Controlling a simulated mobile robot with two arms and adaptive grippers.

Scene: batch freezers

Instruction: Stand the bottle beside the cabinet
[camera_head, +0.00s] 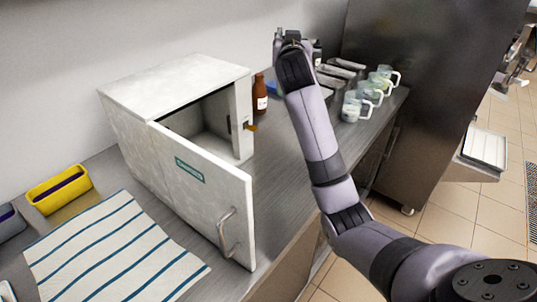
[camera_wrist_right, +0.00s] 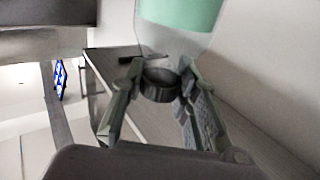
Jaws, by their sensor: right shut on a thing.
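A white cabinet (camera_head: 180,85) stands on the counter with its door (camera_head: 205,185) swung open toward the front. My right arm reaches over the counter, right of the cabinet; its gripper is mostly hidden behind the wrist in the head view. In the right wrist view my right gripper (camera_wrist_right: 160,85) is shut on a pale bottle (camera_wrist_right: 170,42) with a green label, its fingers around the dark cap end (camera_wrist_right: 160,86). I cannot tell whether the bottle touches the counter. My left gripper is not in view.
A brown bottle (camera_head: 259,93) stands close to the cabinet's right side. Several glass mugs (camera_head: 352,107) and metal trays (camera_head: 340,68) stand farther right. A striped cloth (camera_head: 105,250) and yellow bin (camera_head: 58,190) lie left. Counter right of the cabinet (camera_head: 277,150) is clear.

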